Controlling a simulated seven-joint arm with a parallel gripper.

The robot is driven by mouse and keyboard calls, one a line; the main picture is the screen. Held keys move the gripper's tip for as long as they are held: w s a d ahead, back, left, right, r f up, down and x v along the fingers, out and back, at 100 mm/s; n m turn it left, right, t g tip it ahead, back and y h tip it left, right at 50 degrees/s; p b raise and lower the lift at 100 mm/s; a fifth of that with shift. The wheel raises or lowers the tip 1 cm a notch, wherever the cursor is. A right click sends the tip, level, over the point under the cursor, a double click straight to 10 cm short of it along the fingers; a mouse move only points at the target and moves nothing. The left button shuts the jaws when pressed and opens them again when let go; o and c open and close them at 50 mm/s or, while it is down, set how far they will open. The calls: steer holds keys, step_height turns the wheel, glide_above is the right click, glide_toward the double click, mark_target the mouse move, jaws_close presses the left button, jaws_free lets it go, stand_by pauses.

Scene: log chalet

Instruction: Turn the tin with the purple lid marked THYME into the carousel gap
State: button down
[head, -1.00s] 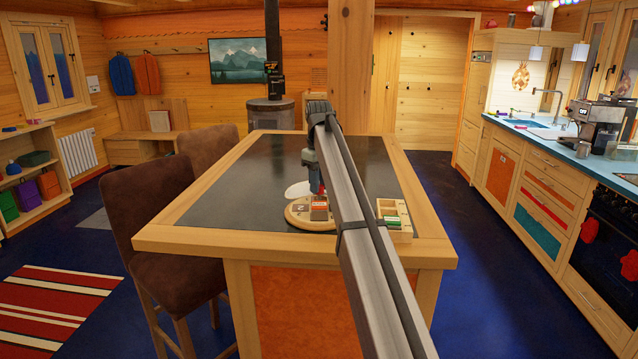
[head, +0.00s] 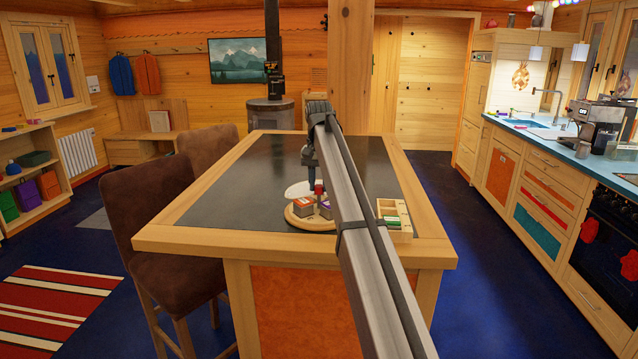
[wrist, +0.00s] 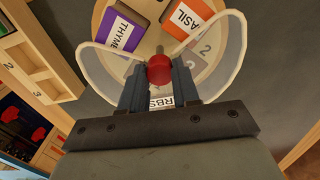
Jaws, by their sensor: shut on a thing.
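The purple-lidded tin marked THYME (wrist: 118,32) stands on the round wooden carousel (wrist: 213,71), at upper left in the wrist view. In the head view its purple lid (head: 326,208) shows at the carousel's front, partly behind my arm. My gripper (wrist: 159,75) is shut on the red knob (wrist: 159,68) at the carousel's middle; the knob also shows in the head view (head: 319,187). An orange-lidded tin (wrist: 190,15), its label partly cut off, stands beside THYME. Another label lies partly hidden under my fingers. A number 2 is marked on a bare spot of the carousel.
A light wooden rack with numbered compartments (wrist: 40,62) stands beside the carousel; in the head view it (head: 405,231) is right of my arm and holds green-topped items. A pale rounded, see-through piece (wrist: 237,60) curves around the carousel. The dark tabletop (head: 245,175) is largely clear.

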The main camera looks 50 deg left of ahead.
mark_target(319, 186)
steer(key=m, duration=0.4)
steer(key=shift+m, duration=2.2)
steer(key=c, duration=0.8)
jaws_free()
step_height(319, 186, up, 14)
steer(key=shift+f, duration=0.1)
